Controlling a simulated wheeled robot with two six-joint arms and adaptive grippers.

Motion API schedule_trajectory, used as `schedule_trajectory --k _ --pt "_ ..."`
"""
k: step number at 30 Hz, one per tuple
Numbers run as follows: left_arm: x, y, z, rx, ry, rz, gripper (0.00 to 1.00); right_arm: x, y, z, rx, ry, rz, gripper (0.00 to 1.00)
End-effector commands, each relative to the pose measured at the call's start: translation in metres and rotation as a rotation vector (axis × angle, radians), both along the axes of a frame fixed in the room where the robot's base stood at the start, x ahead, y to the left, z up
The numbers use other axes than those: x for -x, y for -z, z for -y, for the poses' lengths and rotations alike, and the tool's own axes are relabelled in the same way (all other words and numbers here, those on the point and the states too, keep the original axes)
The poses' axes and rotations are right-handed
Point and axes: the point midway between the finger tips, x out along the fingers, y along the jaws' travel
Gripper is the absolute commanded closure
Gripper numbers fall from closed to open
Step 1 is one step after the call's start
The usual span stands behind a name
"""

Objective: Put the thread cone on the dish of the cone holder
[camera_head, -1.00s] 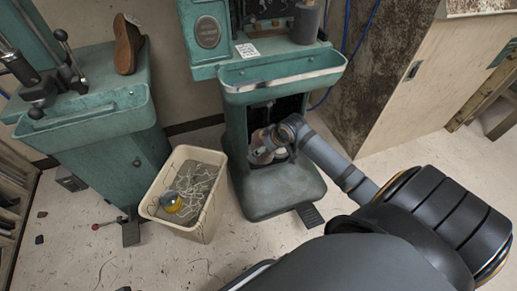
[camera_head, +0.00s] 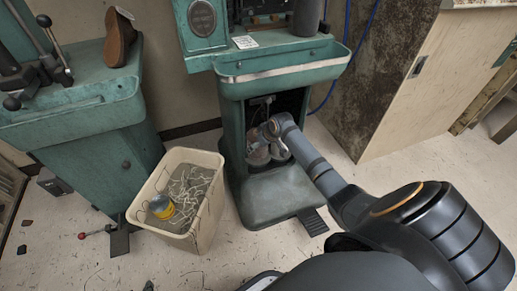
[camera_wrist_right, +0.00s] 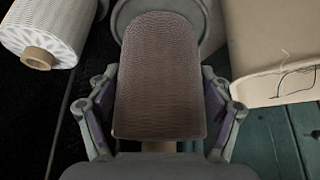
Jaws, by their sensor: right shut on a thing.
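A brown thread cone (camera_wrist_right: 158,75) fills the middle of the right wrist view, between the two fingers of my right gripper (camera_wrist_right: 160,108), which is shut on it. A round grey dish-like part (camera_wrist_right: 211,20) shows behind the cone's far end; I cannot tell whether they touch. In the head view my right gripper (camera_head: 268,130) is inside the open recess of the green machine, above pale rounded shapes (camera_head: 258,154) that are too small to make out. My left gripper is not in view.
A white thread cone (camera_wrist_right: 45,30) lies at the left of the wrist view. A cream bin (camera_head: 148,190) with thread scraps and a yellow-rimmed spool stands left of the green machine (camera_head: 232,130). A wooden cabinet (camera_head: 425,90) stands to the right.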

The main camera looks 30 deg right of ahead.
Motion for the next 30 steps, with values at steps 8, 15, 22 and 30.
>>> schedule_trajectory --k 8,15,22,30 --pt "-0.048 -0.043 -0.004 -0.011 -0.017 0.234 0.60 -0.001 0.007 0.000 0.001 0.000 0.004 0.63" --pt "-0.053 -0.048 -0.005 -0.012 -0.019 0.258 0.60 -0.001 0.007 0.000 0.001 0.000 0.004 0.63" --pt "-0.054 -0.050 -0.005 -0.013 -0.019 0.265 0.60 -0.001 0.011 0.000 0.001 0.000 0.003 0.18" --pt "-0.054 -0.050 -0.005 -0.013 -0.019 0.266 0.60 -0.001 0.010 0.000 0.001 0.000 0.003 0.00"
